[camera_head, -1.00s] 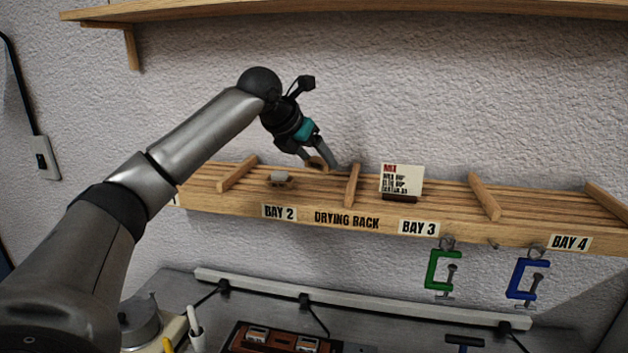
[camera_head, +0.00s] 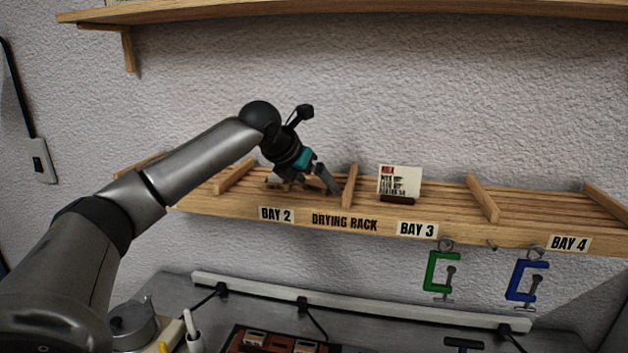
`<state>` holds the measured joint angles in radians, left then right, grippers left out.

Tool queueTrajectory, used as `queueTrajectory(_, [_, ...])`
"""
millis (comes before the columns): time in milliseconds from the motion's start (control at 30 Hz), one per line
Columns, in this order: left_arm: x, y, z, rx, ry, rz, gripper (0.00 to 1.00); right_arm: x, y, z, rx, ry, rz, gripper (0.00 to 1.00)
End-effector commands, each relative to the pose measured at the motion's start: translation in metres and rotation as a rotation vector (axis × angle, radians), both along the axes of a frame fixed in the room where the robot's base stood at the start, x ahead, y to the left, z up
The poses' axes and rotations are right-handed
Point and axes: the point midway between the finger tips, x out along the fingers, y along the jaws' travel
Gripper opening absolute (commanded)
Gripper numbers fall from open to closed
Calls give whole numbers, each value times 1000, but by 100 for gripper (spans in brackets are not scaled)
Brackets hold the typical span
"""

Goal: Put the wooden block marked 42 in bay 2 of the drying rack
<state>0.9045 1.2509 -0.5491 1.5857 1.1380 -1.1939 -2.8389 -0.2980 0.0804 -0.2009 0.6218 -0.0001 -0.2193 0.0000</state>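My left gripper (camera_head: 308,187) is low over the drying rack (camera_head: 330,222), inside bay 2, close to the divider on that bay's right side. Its light grey finger points down to the right. Small wood-coloured and dark shapes show by the fingers, too small to tell block from gripper. Whether a block is between the fingers cannot be seen. The bay 2 label (camera_head: 276,214) is on the rack's front edge, below and left of the gripper. The number 42 is not readable anywhere. My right gripper is not in view.
A divider (camera_head: 349,186) stands just right of the gripper; another (camera_head: 235,176) is to its left. A printed card (camera_head: 399,182) stands in bay 3. Green (camera_head: 440,272) and blue (camera_head: 527,280) clamps hang below the rack. A shelf (camera_head: 350,12) runs above.

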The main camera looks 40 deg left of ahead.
Motion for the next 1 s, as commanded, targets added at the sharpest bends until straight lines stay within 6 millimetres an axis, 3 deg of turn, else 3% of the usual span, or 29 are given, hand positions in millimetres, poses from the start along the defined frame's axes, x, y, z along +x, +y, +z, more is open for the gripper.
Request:
queueTrajectory(367, [-4, 0, 7, 0, -3, 0, 100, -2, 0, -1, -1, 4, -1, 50])
queueTrajectory(800, [-65, -6, 67, 4, -3, 1, 100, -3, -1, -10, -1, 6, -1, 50])
queueTrajectory(1000, [-81, -8, 84, 1, -1, 2, 100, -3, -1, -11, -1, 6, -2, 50])
